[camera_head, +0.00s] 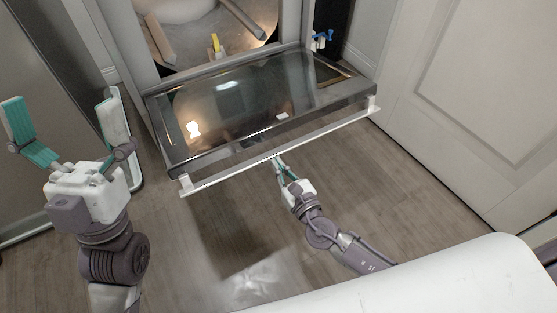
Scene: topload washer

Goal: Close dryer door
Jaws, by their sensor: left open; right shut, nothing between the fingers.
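The dryer door (235,95) is a dark glass panel in a grey frame, swung down and open, lying roughly level below the dryer opening (200,35). A long white handle bar (225,179) runs along its front edge. My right gripper (277,162) is shut and empty at the middle of this bar, with its fingertips at or just under it; I cannot tell whether they touch. My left gripper (62,120) is open and empty to the left of the door, its teal-padded fingers spread wide.
A white panelled door (490,80) stands at the right. A grey cabinet or appliance side (45,60) is at the left, with a white upright item (136,165) beside my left gripper. The wooden floor (400,190) below the door is clear. A yellow item (215,41) shows inside the opening.

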